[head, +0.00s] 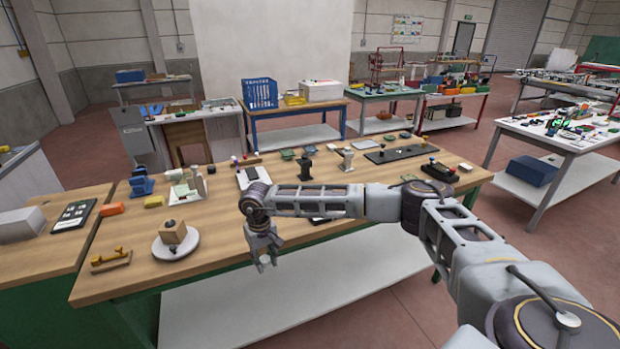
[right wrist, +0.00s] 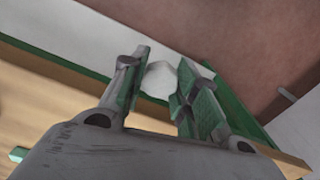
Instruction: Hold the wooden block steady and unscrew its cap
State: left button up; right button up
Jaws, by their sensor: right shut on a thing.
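The wooden block (head: 174,234) sits on a round white plate (head: 164,252) near the left front of the long wooden table. A small dark detail shows at its top, too small to make out. My right gripper (head: 265,263) is off the table's front edge, to the right of the block and apart from it. Its fingers (right wrist: 160,88) are shut on a small pale, many-sided piece (right wrist: 159,79) that looks like the cap. No hand is on the block. My left gripper is not in view.
A wooden rack with yellow pieces (head: 110,260) lies left of the plate. An orange block (head: 111,209) and a yellow block (head: 153,202) stand behind it. Bottles (head: 199,183) and dark stands (head: 306,168) are farther back. The tabletop (head: 215,245) right of the plate is clear.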

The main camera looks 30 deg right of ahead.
aim_at(172, 231)
jog(key=k+l+u, duration=0.15)
jog(key=l, duration=0.25)
jog(key=l+u, duration=0.15)
jog(key=l, duration=0.2)
jog(key=k+l+u, duration=0.15)
jog(key=l, duration=0.25)
jog(key=k+l+u, duration=0.15)
jog(key=l, duration=0.2)
